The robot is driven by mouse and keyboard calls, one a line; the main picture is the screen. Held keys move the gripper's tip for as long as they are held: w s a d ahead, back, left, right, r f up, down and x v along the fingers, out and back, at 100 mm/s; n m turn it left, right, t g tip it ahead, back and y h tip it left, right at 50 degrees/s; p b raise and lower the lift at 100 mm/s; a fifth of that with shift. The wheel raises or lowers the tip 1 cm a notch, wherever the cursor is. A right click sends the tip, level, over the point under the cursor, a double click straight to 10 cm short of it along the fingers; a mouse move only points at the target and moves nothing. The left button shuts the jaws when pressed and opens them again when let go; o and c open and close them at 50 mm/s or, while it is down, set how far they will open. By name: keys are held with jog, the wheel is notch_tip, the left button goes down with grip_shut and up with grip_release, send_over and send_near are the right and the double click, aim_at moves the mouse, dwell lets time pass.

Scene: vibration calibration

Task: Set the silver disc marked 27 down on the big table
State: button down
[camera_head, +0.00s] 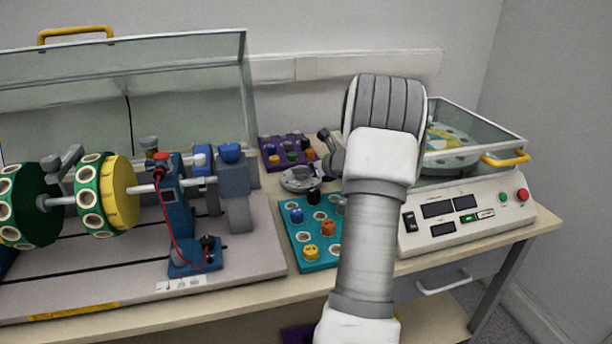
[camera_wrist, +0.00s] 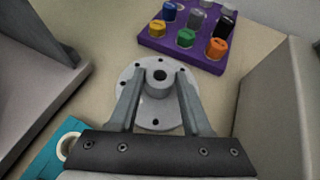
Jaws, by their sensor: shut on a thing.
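The silver disc (camera_head: 299,179) has a raised hub and small holes around its rim. In the wrist view the disc (camera_wrist: 157,112) is between the fingers of my gripper (camera_wrist: 158,90), which is shut on its hub. The disc is over or on the big table (camera_head: 274,184), between the teal tray and the purple tray; I cannot tell whether it touches the tabletop. No number is readable on it. In the head view my arm hides part of the gripper (camera_head: 318,172).
A purple tray (camera_wrist: 188,47) of coloured knobs lies just behind the disc. A teal tray (camera_head: 306,261) with knobs lies in front. A large rig with a clear cover (camera_head: 120,75) stands left, a control box (camera_head: 470,222) right. Bare tabletop beside the disc is narrow.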

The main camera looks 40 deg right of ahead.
jog(key=shift+f, duration=0.5)
jog(key=shift+f, duration=0.2)
jog(key=shift+c, duration=1.7)
grip_release()
jog(key=shift+r, duration=0.15)
jog(key=p+v, duration=0.2)
jog(key=v, duration=1)
